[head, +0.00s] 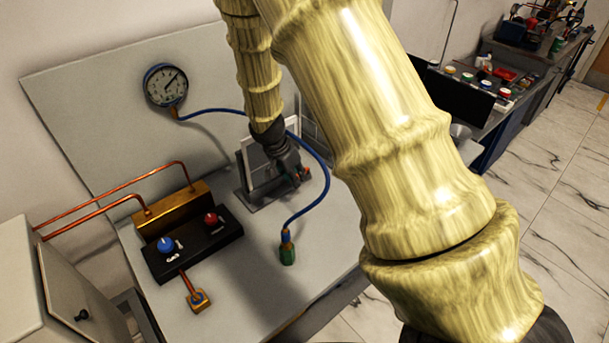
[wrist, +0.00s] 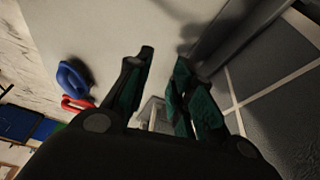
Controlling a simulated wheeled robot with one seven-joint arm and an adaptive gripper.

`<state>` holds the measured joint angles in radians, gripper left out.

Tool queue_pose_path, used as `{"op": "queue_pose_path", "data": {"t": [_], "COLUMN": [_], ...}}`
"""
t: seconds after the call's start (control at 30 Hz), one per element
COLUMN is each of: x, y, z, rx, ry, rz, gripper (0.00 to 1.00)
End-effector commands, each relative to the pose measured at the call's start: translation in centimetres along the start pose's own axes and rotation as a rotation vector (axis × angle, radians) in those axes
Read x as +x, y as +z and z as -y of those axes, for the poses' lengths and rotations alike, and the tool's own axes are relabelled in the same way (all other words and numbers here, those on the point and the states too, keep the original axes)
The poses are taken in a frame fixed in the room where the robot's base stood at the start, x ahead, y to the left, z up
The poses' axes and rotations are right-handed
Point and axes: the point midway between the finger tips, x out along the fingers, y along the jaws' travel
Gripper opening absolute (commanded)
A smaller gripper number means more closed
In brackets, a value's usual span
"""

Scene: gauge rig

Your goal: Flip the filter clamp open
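The grey fixture (head: 257,192) with a pale upright frame (head: 254,160) stands on the bench in the head view, and I take it to be the filter holder with the clamp. My gripper (head: 299,181) is at its right side, pointing down, and hides part of it. A small red part (head: 307,170) shows beside the fingertips. In the wrist view my gripper (wrist: 164,60) has its two green-padded fingers apart, with a pale metal part (wrist: 152,112) visible between them farther back. A red piece (wrist: 76,103) and a blue piece (wrist: 72,76) lie left of the fingers. I cannot tell which part is the clamp's lever.
A pressure gauge (head: 165,85) is on the back panel. Its blue hose (head: 325,165) arcs past my gripper to a green-brass fitting (head: 287,250). A black valve block (head: 192,246) with blue and red knobs stands left. The bench front is mostly clear.

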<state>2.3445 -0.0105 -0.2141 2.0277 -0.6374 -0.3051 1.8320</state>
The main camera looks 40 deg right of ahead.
Motion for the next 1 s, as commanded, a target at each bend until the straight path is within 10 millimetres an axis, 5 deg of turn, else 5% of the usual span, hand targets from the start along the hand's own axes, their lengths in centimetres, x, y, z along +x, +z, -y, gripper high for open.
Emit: {"op": "queue_pose_path", "data": {"t": [0.1,0.3,1.0], "x": [-1.9,-2.4,4.9], "y": [-1.4,-2.6,-3.1], "z": [3.7,4.7,4.8], "rx": [-0.029,-0.035,-0.033], "ry": [-0.045,-0.056,-0.053], "rz": [-0.033,-0.048,-0.047], "gripper": [0.23,0.23,0.23]}}
